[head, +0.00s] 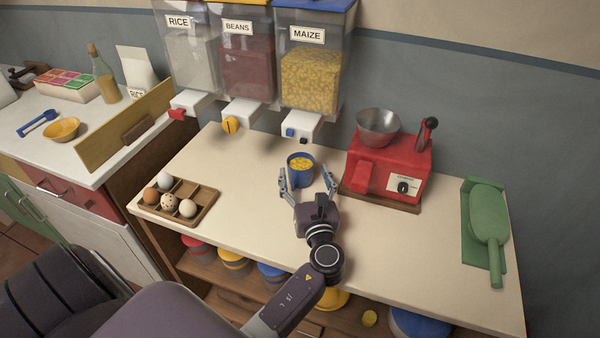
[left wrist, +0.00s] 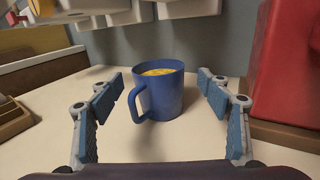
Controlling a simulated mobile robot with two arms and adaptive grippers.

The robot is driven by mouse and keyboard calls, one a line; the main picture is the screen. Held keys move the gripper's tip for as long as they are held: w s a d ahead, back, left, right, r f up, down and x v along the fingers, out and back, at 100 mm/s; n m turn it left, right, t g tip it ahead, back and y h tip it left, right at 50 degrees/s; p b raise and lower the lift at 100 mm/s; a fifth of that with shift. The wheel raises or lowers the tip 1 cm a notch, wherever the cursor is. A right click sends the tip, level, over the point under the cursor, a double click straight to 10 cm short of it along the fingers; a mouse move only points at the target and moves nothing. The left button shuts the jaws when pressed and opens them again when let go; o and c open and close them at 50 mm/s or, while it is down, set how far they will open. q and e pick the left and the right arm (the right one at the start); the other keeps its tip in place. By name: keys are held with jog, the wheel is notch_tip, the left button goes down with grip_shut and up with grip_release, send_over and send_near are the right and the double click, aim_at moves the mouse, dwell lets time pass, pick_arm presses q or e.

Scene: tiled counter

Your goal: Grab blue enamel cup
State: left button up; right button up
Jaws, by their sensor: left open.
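The blue enamel cup (head: 300,177) stands upright on the counter below the maize dispenser, with yellow contents that look like maize. In the left wrist view the cup (left wrist: 169,100) is centred ahead, its handle turned to the left and towards me. My left gripper (head: 309,180) is open, with one finger on each side of the cup's near side. In the left wrist view the gripper's fingers (left wrist: 162,105) are spread wide with visible gaps to the cup, and nothing is held. My right gripper does not show.
A red scale (head: 385,168) with a metal bowl (head: 378,127) stands close on the right. An egg tray (head: 205,205) is to the left. Dispensers for rice, beans and maize (head: 310,80) hang above. A green scoop (head: 487,225) lies far right. The front counter is mostly clear.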

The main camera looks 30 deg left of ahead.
pick_arm(q)
jog(key=x, duration=0.3)
jog(key=shift+w+a, duration=0.15)
jog(key=shift+a, duration=0.2)
jog(key=c, duration=1.2)
jog(key=shift+r, duration=0.1)
jog(key=shift+c, duration=1.3)
jog(key=shift+r, duration=0.15)
